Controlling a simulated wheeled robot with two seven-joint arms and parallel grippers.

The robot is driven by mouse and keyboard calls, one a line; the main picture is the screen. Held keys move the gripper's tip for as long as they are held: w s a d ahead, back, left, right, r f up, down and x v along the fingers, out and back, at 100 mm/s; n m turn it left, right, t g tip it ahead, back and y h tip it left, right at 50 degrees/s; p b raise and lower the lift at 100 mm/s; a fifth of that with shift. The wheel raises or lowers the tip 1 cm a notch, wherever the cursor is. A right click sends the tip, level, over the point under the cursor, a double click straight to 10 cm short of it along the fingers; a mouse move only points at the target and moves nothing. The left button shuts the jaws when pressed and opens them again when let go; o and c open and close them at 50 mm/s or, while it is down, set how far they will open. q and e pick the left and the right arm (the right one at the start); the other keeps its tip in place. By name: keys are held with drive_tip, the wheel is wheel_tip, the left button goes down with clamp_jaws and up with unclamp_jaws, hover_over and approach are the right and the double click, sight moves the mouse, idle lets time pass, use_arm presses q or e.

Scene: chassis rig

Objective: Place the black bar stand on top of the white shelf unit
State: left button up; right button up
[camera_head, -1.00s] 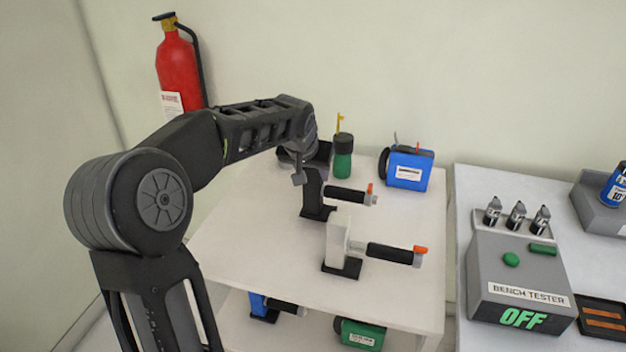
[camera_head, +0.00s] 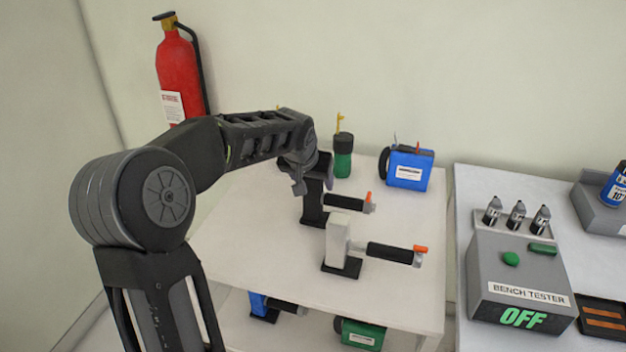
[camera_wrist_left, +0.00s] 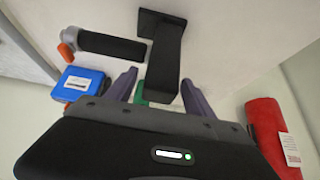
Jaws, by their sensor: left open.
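The black bar stand (camera_head: 314,208) stands upright on the top board of the white shelf unit (camera_head: 260,245), behind a white bar stand (camera_head: 338,240). Its black bar points right and ends in a grey and orange tip. In the left wrist view the black bar stand (camera_wrist_left: 165,65) shows its post between my left gripper's fingers. My left gripper (camera_head: 302,183) is at the top of the post in the head view; its fingers (camera_wrist_left: 160,93) are open, one on each side. I cannot tell whether they touch it. My right gripper is not in view.
A green bottle (camera_head: 343,160) and a blue device (camera_head: 407,168) stand at the back of the shelf top. Blue and green (camera_head: 360,333) items lie on the lower shelf. A grey bench tester (camera_head: 515,275) stands on the right table. The shelf top's front left is clear.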

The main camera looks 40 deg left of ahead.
use_arm(q)
drive_tip(key=shift+r, duration=0.2)
drive_tip(key=v, duration=1.2)
drive_tip(key=shift+f, duration=0.15)
idle(0.4)
